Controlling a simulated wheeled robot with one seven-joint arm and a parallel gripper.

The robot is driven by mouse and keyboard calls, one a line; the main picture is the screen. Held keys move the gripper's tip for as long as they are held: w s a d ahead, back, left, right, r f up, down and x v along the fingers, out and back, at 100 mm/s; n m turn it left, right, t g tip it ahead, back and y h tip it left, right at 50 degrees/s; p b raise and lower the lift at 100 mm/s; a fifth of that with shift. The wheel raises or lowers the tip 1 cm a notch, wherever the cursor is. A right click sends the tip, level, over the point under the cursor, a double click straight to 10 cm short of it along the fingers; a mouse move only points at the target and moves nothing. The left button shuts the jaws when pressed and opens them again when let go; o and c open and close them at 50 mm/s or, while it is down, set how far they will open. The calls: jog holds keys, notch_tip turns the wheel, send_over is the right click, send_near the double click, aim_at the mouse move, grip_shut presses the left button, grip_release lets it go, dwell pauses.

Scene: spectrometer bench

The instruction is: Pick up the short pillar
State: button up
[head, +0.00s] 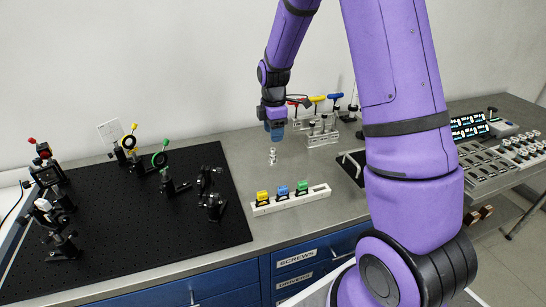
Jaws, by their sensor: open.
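A small silver pillar (273,156) stands upright on the grey bench top, just right of the black breadboard; I take it for the short pillar. My gripper (275,137) is above it, pointing down, open and with nothing seen in it. A small gap shows between the fingertips and the pillar's top. The fingers are small in this view and their exact alignment over the pillar cannot be told. Several other silver pillars stand in a grey rack (322,140) to the right, behind.
A white holder (291,200) with yellow, blue and green pieces lies in front of the pillar. The black breadboard (120,215) with optic mounts fills the left. Red, yellow and blue-handled tools (317,99) stand behind the rack. Bare bench surrounds the pillar.

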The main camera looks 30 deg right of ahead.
aim_at(273, 149)
jog(key=f, duration=0.9)
jog(key=shift+w+f, duration=0.2)
jog(key=shift+f, duration=0.15)
grip_shut()
jog(key=shift+r, duration=0.1)
